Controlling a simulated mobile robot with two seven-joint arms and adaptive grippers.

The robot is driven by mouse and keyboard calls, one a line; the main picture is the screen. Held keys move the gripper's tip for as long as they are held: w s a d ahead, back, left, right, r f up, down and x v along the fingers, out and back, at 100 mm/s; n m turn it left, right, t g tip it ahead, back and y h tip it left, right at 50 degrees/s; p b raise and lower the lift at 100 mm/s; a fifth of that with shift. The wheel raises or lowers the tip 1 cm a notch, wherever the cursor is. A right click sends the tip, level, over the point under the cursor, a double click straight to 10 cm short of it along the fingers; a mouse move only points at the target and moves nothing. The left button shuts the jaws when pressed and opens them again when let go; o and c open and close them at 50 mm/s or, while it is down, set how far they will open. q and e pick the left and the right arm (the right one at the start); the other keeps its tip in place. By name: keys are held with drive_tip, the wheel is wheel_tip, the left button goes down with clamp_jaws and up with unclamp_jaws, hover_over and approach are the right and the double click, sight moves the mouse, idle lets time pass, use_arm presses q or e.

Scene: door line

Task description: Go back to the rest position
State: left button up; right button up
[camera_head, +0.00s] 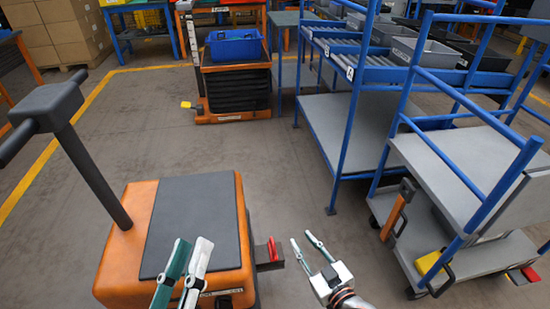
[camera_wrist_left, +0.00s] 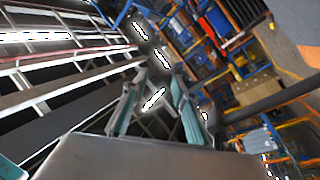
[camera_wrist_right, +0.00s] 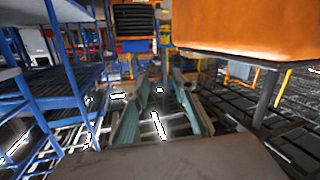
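My left gripper (camera_head: 194,242) is at the bottom of the head view, in front of the orange machine. Its two teal and white fingers point up and stand apart. In the left wrist view the fingers (camera_wrist_left: 152,72) are spread with nothing between them. My right gripper (camera_head: 300,237) is to the right of the machine, over bare floor in the picture. Its fingers are apart and empty, as the right wrist view (camera_wrist_right: 161,75) also shows. Neither gripper holds anything.
An orange machine (camera_head: 182,220) with a dark top and tiller handle stands close, lower left. A blue-framed cart (camera_head: 470,165) stands right, beside a blue roller rack (camera_head: 345,115). An orange lift with a blue bin (camera_head: 235,47) stands behind. The middle floor (camera_head: 180,120) is clear.

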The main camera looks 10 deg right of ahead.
drive_tip(key=shift+r, duration=0.1)
